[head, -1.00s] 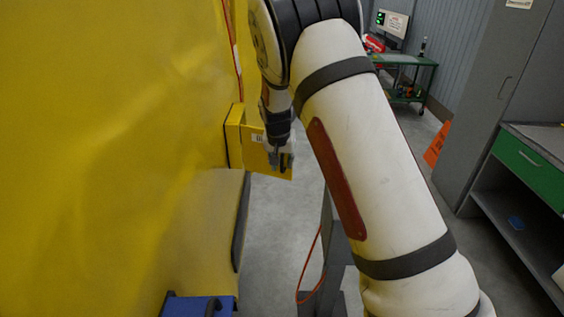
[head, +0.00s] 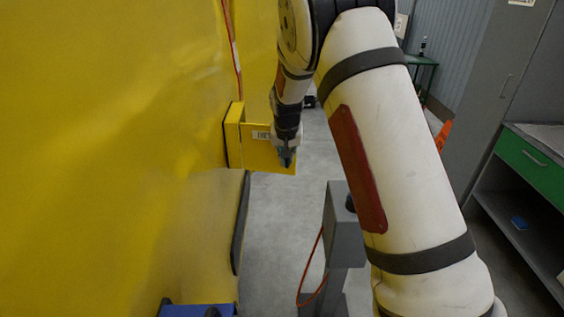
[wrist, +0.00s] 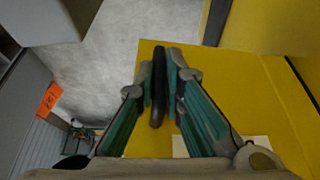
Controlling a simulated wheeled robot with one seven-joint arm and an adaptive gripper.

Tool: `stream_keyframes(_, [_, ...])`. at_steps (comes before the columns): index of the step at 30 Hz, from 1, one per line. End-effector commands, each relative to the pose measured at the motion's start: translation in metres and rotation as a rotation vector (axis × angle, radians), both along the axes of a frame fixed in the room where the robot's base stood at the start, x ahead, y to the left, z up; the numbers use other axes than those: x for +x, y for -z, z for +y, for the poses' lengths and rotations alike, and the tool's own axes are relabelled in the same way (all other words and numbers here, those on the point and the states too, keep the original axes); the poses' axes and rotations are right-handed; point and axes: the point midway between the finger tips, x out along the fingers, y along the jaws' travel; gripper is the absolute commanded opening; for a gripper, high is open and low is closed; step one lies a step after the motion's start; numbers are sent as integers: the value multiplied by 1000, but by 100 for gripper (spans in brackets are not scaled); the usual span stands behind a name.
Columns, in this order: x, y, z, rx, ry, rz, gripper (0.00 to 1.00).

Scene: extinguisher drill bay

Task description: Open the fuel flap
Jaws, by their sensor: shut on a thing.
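The fuel flap (head: 262,158) is a yellow panel with a small white label. It stands out from a yellow housing (head: 234,135) on the side of the big yellow body, swung well away from its side. My gripper (head: 287,160) is at the flap's outer end, pointing down in the head view. In the wrist view the teal-padded fingers (wrist: 164,88) are shut on a dark upright handle (wrist: 158,85) at the edge of the flap, which also shows there (wrist: 235,90). The fingers hide part of the handle.
The large yellow body (head: 110,150) fills the left side. A grey post (head: 342,225) with an orange cable stands on the floor beside my arm. A blue object (head: 195,310) is at the bottom left. Shelving with a green drawer (head: 527,157) stands at the right.

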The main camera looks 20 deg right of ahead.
Motion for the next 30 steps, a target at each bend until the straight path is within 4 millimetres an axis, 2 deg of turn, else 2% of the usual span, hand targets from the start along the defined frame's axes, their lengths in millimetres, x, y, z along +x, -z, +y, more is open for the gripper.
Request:
stream_keyframes(3, [6,1,-4,0,3,-2,0])
stream_keyframes(12, [5,0,-4,1,4,-2,0])
stream_keyframes(13, [5,0,-4,1,4,-2,16])
stream_keyframes(15, [5,0,-4,0,3,-2,30])
stream_keyframes(25, [4,-1,-4,0,2,-1,30])
stream_keyframes(30, [-1,-17,-1,2,1,-3,30])
